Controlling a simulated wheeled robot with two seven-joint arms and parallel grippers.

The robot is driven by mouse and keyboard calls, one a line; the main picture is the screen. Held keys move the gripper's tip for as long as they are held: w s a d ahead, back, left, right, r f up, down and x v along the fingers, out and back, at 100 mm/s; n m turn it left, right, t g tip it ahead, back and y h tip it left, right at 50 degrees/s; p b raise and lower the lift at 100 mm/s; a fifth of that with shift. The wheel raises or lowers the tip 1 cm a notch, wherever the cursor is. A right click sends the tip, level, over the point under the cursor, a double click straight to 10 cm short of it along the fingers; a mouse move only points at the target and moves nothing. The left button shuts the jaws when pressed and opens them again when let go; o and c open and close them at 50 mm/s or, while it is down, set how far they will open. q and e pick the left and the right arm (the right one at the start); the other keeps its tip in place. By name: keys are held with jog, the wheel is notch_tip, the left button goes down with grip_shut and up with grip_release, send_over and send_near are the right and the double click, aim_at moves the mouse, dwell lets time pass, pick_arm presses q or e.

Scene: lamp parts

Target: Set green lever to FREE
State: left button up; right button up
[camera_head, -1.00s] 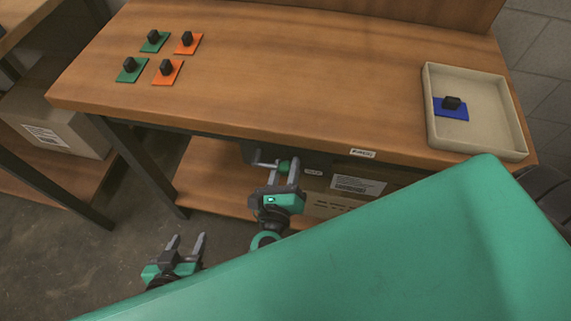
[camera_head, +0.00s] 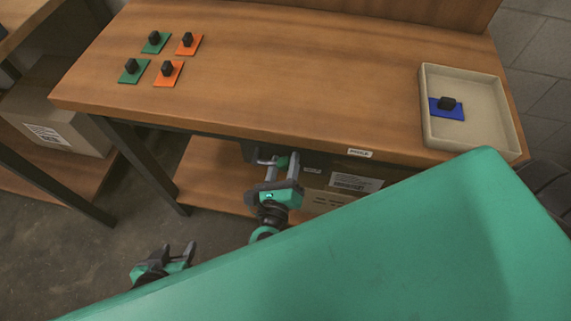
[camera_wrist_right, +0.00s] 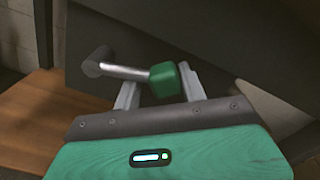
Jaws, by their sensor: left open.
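The green lever has a green knob (camera_wrist_right: 168,82) on a metal rod that runs left to a dark round pivot (camera_wrist_right: 97,63) on a dark panel under the tabletop. In the head view the knob (camera_head: 283,161) is small and partly hidden by my right gripper. My right gripper (camera_head: 282,163) is open, its fingers on either side of the knob; in the wrist view the knob sits closer to the right finger, and contact is unclear. My left gripper (camera_head: 179,249) is open and empty, low in front of the table.
The wooden table (camera_head: 300,70) carries green and orange plates with black knobs at left, and a beige tray (camera_head: 480,148) with a blue plate (camera_head: 447,110) at right. White labels (camera_head: 359,153) on the table's front edge are too small to read. A box stands on the lower shelf.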

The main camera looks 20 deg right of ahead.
jog(key=shift+o, duration=0.9)
jog(key=shift+a, duration=0.15)
jog(key=shift+f, duration=0.1)
jog(key=shift+s+f, duration=0.1)
jog(key=shift+s, duration=0.1)
jog(key=v, duration=1.1)
jog(key=shift+s+a, duration=0.15)
jog(key=shift+a, duration=0.1)
